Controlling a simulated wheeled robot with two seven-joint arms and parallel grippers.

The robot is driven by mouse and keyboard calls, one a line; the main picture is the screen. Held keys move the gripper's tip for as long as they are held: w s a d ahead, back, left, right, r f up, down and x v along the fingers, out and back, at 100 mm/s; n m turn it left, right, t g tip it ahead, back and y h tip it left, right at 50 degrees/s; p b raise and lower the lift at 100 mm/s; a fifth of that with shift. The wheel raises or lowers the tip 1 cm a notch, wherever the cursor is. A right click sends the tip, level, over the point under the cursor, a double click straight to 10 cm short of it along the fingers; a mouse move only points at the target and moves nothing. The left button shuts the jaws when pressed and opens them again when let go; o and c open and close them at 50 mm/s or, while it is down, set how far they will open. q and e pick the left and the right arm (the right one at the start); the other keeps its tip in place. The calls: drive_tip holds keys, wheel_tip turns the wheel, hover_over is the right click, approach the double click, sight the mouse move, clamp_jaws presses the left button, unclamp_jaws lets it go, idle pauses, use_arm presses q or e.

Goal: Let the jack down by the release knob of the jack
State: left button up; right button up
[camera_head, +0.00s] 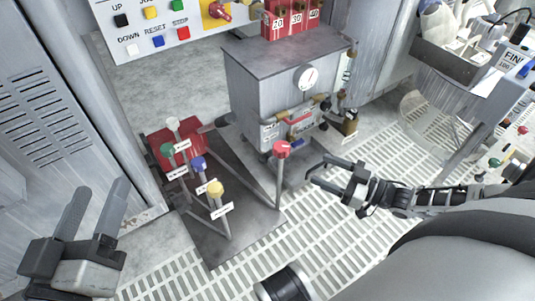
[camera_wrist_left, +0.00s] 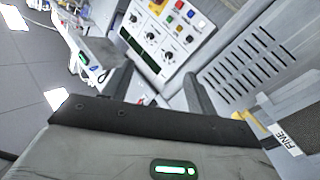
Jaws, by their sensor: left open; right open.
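A dark base plate (camera_head: 240,237) on the floor carries several upright stems with coloured knobs. They include a green knob (camera_head: 167,149), a blue knob (camera_head: 198,163) and a yellow knob (camera_head: 215,188), with small white labels too small to read. A red knob (camera_head: 281,148) tops a taller stem at the plate's right. A red block (camera_head: 163,140) sits behind the green knob. I cannot tell which knob is the jack's release. My right gripper (camera_head: 311,174) is open and empty, right of the red knob and apart from it. My left gripper (camera_head: 98,185) is open and empty at left.
A grey cabinet (camera_head: 262,98) with a gauge (camera_head: 308,77) stands behind the plate. Red numbered blocks (camera_head: 290,20) sit on it. A button panel (camera_head: 150,28) is at top left. A grey louvred cabinet (camera_head: 50,125) bounds the left. Slatted flooring (camera_head: 385,160) is clear at right.

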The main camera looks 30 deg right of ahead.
drive_tip(key=b, duration=0.3)
approach(275, 146)
drive_tip(key=w+a+f, duration=0.1)
drive_tip(key=w+f, duration=0.1)
drive_tip(key=w, duration=0.2)
drive_tip(key=b+x, duration=0.2)
drive_tip(key=x, duration=0.3)
drive_tip(key=shift+w+a+r, duration=0.15)
drive_tip(key=shift+a+r, duration=0.05)
drive_tip(key=shift+a, duration=0.05)
drive_tip(key=shift+w+a, duration=0.3)
drive_tip(key=shift+w, duration=0.15)
use_arm(q)
wheel_tip(275, 146, up, 9)
drive_tip(key=m+t+h, duration=0.3)
drive_tip(key=m+h, duration=0.4)
drive_tip(key=m, duration=0.3)
drive_tip(key=shift+s, duration=0.4)
use_arm(e)
drive_tip(key=shift+r, duration=0.1)
drive_tip(key=c, duration=1)
use_arm(q)
drive_tip(key=shift+a+r, duration=0.1)
